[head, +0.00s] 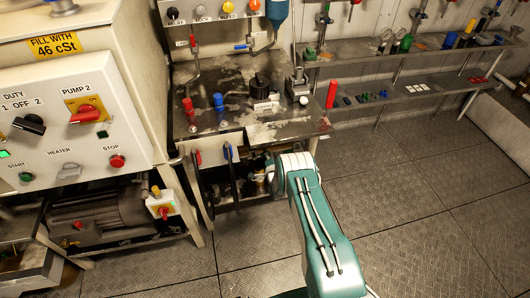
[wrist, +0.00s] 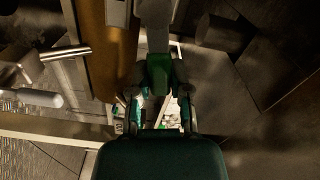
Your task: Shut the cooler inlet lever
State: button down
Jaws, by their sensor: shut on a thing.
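In the wrist view my gripper (wrist: 160,82) has its fingers closed on a green grip (wrist: 160,72), with a pale grey stem (wrist: 155,22) running on from it. This looks like the cooler inlet lever, but no label on it is readable. An orange-brown cylinder or pipe (wrist: 104,45) stands just left of the grip. In the head view my teal arm reaches in under the workbench, and my gripper and the lever are hidden there.
A control panel (head: 60,130) stands left. Wall shelves (head: 420,90) hold small items. The plate floor (head: 410,200) at right is clear.

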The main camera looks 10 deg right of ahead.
jog(key=shift+d+f+m, duration=0.2)
jog(key=shift+f+m, duration=0.45)
jog(key=shift+m, duration=0.65)
jog(key=c, duration=0.6)
grip_release()
jog(key=shift+d+f, duration=0.1)
jog(key=shift+o, duration=0.2)
jog(key=s, duration=1.2)
